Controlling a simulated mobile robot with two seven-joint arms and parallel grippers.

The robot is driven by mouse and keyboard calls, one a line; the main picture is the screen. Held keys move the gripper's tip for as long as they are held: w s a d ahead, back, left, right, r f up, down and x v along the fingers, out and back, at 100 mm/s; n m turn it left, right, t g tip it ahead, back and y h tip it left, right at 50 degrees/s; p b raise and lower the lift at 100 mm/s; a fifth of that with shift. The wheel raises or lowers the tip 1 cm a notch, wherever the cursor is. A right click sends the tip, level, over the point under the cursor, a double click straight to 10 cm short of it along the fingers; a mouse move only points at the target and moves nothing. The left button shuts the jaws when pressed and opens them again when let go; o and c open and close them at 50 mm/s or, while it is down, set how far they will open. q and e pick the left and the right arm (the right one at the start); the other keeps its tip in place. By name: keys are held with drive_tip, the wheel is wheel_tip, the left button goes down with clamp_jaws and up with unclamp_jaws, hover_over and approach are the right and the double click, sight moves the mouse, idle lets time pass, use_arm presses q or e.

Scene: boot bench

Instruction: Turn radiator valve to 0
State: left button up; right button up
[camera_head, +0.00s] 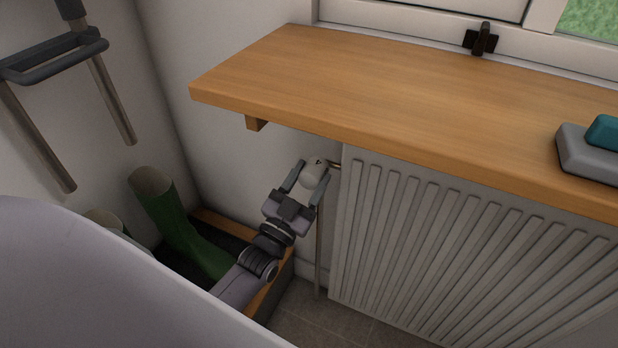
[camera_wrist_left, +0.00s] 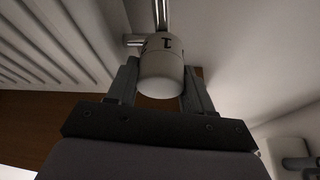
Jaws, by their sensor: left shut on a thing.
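The radiator valve (camera_head: 314,173) is a white rounded knob on a pipe at the upper left corner of the white radiator (camera_head: 400,235). My left gripper (camera_head: 306,180) is shut on the valve, with one finger on each side of it. In the left wrist view the valve (camera_wrist_left: 161,68) sits between the two fingers of my left gripper (camera_wrist_left: 158,88). A dark mark like a 1 shows near its pipe end. The fingers hide part of its sides. My right gripper is not in view.
A wooden shelf (camera_head: 400,90) juts out above the radiator and valve. A grey and teal block (camera_head: 590,150) lies on its right end. Green boots (camera_head: 185,225) stand in a wooden-edged tray (camera_head: 215,222) at the left. A grey rack (camera_head: 60,55) hangs on the left wall.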

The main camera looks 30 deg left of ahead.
use_arm(q)
drive_tip(key=shift+n+y, duration=0.6)
drive_tip(key=shift+n, duration=0.3)
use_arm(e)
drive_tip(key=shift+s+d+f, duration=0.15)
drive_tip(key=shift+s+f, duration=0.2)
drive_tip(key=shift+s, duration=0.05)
use_arm(q)
drive_tip(key=o, duration=1)
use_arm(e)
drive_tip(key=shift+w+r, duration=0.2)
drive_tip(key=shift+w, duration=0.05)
